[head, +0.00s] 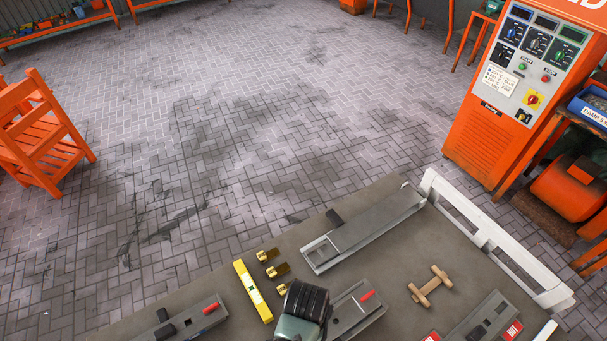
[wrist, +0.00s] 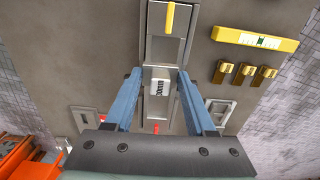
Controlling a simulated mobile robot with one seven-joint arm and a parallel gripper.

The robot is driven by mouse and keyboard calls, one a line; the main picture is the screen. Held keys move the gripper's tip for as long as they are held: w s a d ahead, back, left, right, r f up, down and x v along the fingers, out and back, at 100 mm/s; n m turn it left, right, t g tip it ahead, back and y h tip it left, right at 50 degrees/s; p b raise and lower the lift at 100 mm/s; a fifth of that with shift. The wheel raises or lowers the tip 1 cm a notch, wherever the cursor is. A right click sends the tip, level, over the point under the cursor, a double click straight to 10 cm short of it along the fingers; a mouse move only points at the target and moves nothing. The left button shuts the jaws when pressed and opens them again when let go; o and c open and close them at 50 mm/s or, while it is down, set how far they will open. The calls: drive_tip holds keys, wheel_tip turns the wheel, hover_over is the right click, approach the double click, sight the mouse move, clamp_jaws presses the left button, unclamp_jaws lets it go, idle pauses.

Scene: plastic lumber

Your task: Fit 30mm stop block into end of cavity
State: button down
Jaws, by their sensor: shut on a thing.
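In the wrist view, a small pale block with a black "mm" label (wrist: 160,86) sits between the two blue fingers of my gripper (wrist: 159,78), which is shut on it. The block is over or in the channel of a long grey metal mould (wrist: 158,50); I cannot tell whether it touches the channel floor or end. A yellow bar (wrist: 170,17) lies in the far part of the channel, and a red piece (wrist: 156,128) shows nearer my wrist. In the head view, my wrist hides the block and fingertips, and part of the mould (head: 352,318) shows beside it.

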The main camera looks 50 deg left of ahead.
drive_tip(key=shift+s+a+r, duration=0.15)
drive_tip(key=shift+s+a, duration=0.35)
drive_tip(key=shift+s, duration=0.25)
drive_tip(key=shift+r+p, duration=0.1)
drive_tip(key=shift+p, duration=0.3)
wheel_tip(320, 180, down, 7)
drive_tip(key=b, duration=0.4)
drive_tip(key=shift+r, duration=0.1)
drive_tip(key=shift+b, duration=0.3)
drive_tip(key=shift+f, duration=0.45)
idle(0.5)
drive_tip(key=shift+f, duration=0.45)
idle(0.4)
